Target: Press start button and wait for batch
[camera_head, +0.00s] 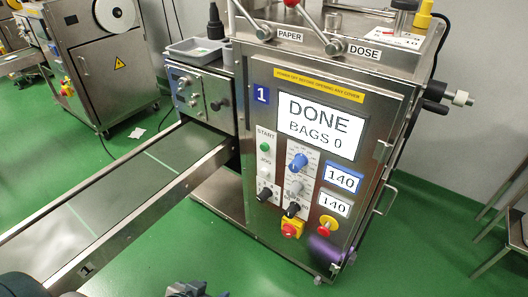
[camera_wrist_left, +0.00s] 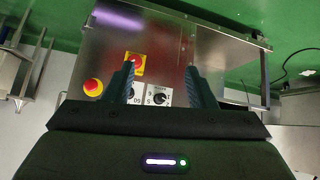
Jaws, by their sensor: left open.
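The packing machine's front panel (camera_head: 262,100) carries a white screen (camera_head: 321,124) reading "DONE" and "BAGS 0". The green start button (camera_head: 264,147) sits under the "START" label on the panel's left side, uncovered in the head view. I cannot make it out in the left wrist view. My left gripper (camera_head: 186,289) shows only in part at the bottom edge of the head view, low and apart from the button. In the left wrist view my left gripper (camera_wrist_left: 160,74) is open and empty, its fingers pointing toward the lower panel. My right gripper is out of view.
Below the button are a white jog button (camera_head: 265,170), knobs (camera_head: 298,163), a red-yellow switch (camera_head: 291,228) and a red stop button (camera_head: 327,226). Two displays (camera_head: 342,178) read 140. A conveyor (camera_head: 130,180) extends at left. Green floor is clear in front.

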